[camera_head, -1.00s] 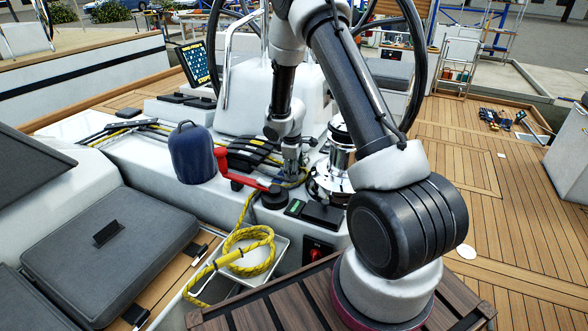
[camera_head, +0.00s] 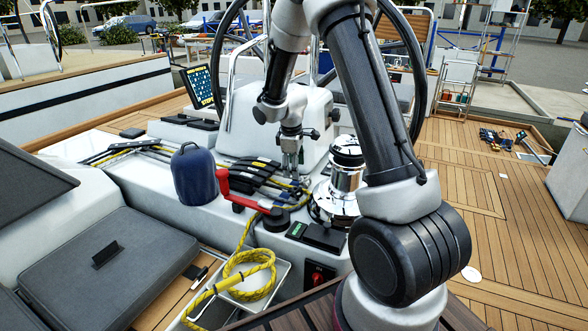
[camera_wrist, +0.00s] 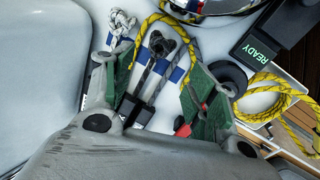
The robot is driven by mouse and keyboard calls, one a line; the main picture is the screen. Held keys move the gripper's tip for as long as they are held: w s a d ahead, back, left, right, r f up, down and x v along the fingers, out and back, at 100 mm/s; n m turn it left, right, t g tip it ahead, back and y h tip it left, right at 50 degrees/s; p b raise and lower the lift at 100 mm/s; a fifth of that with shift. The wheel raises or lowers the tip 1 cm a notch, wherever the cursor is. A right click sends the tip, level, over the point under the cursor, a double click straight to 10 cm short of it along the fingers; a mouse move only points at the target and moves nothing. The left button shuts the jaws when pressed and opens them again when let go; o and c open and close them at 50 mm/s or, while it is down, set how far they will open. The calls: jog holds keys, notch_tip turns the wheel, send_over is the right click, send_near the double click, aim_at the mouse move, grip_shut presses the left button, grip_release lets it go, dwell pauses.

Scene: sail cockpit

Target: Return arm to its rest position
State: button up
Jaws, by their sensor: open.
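My arm (camera_head: 366,95) bends up from the lower right and down to my gripper (camera_head: 291,172), which points down over the cockpit's white console. It hangs just left of the chrome winch (camera_head: 336,196), above the black rope clutches and lines. In the wrist view my gripper (camera_wrist: 158,90) has its green-padded fingers spread apart, with nothing held between them. Below them lie a black line (camera_wrist: 165,48), a white knotted line (camera_wrist: 121,22) and a yellow rope (camera_wrist: 180,38) on the white surface.
A red winch handle (camera_head: 235,190) and a blue bag (camera_head: 193,174) stand left of the gripper. A yellow rope coil (camera_head: 247,272) lies at a white tray in front. The steering wheel (camera_head: 410,70) and a screen (camera_head: 200,88) stand behind. Teak deck at right is mostly clear.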

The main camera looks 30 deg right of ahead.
dwell(0.3)
jog(key=s+m+g, duration=0.2)
jog(key=s+m, duration=0.1)
jog(key=s, duration=0.4)
jog(key=s+a+r+m+t+y, duration=0.1)
jog(key=s+r+m+t, duration=0.3)
jog(key=s+r, duration=2)
jog(key=s+m, duration=0.2)
jog(key=shift+a+r+m+t, duration=0.15)
jog(key=shift+a+m+t, duration=0.25)
jog(key=shift+s, duration=0.1)
